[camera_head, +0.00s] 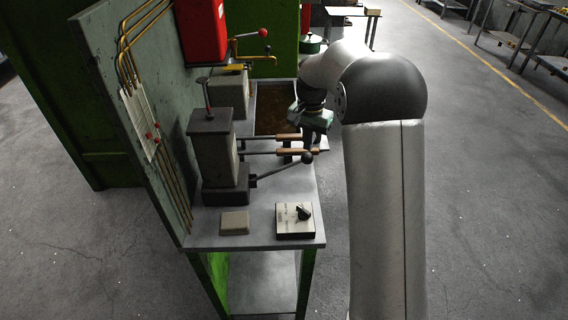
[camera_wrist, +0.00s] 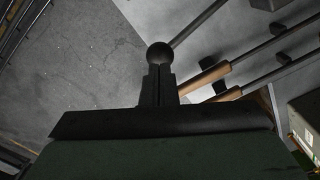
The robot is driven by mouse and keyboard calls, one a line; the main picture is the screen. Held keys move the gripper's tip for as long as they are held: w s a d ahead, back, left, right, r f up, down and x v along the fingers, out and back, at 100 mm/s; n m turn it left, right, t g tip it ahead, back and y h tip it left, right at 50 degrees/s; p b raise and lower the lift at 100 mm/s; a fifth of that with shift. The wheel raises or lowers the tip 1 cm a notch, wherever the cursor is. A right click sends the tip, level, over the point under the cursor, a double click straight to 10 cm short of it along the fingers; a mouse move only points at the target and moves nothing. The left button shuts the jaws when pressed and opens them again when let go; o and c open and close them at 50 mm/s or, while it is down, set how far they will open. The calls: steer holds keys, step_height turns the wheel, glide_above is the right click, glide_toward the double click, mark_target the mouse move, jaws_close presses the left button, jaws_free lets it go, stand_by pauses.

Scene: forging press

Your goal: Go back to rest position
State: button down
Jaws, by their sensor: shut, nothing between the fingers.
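My gripper (camera_head: 314,124) hangs over the right edge of the bench in the head view, near the black ball of the press lever (camera_head: 307,158). In the wrist view its two dark fingers (camera_wrist: 158,72) are together, with nothing between them. The lever's ball (camera_wrist: 160,53) shows just beyond the fingertips; I cannot tell whether they touch. The lever (camera_head: 280,172) runs left to the grey press (camera_head: 215,155). My arm reaches in from the right and hides part of the bench's far right side.
Two wooden-handled rods (camera_head: 289,137) lie beside my gripper. The bench (camera_head: 262,224) carries a switch box (camera_head: 295,220) and a small beige block (camera_head: 235,222). A panel with pipes (camera_head: 115,110) stands left, a red box (camera_head: 203,30) behind. Floor at right (camera_head: 480,180) is clear.

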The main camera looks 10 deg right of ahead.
stand_by(0.5)
steer(key=s+r+n, duration=0.1)
steer(key=s+r, duration=0.2)
steer(key=s, duration=0.4)
steer(key=s+r+n, duration=0.2)
steer(key=s+r, duration=0.1)
steer(key=s, duration=0.4)
steer(key=s+f+n, duration=0.1)
steer(key=s+n, duration=0.1)
steer(key=s, duration=0.8)
steer(key=s+f+n+t, duration=0.1)
steer(key=s+f, duration=0.1)
steer(key=s, duration=0.9)
steer(key=shift+n, duration=0.4)
